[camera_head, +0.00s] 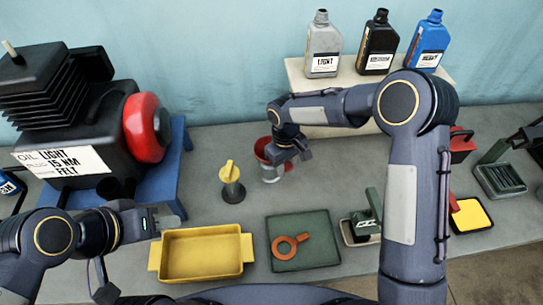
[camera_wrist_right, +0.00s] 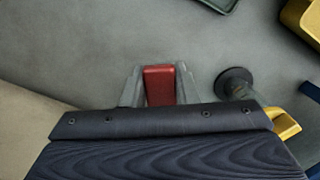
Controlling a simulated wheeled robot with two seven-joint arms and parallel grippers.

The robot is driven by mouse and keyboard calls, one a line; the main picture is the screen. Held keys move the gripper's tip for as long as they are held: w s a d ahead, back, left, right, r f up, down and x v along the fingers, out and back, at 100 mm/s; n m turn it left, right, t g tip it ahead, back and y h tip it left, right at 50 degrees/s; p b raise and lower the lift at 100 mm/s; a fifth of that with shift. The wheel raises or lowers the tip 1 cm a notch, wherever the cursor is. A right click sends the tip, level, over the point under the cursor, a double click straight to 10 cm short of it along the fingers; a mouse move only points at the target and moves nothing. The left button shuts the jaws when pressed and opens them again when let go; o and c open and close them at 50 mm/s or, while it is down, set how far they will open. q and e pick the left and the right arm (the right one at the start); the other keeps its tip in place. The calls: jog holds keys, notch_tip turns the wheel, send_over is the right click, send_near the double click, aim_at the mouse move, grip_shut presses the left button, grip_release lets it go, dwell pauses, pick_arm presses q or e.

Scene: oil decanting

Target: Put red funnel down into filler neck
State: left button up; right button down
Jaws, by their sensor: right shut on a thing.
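A short dark cylinder (camera_head: 116,188) at the engine's (camera_head: 85,120) lower front may be the filler neck; I cannot tell for certain.
A yellow-topped piece (camera_head: 231,185) with a dark base stands left of the funnel. A green mat (camera_head: 303,258) holds an orange ring-shaped tool (camera_head: 289,246). Grey (camera_head: 323,45), black (camera_head: 377,45) and blue (camera_head: 428,42) bottles stand on a shelf behind.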

jog(key=shift+r+p, duration=0.3)
jog(key=shift+r, duration=0.35)
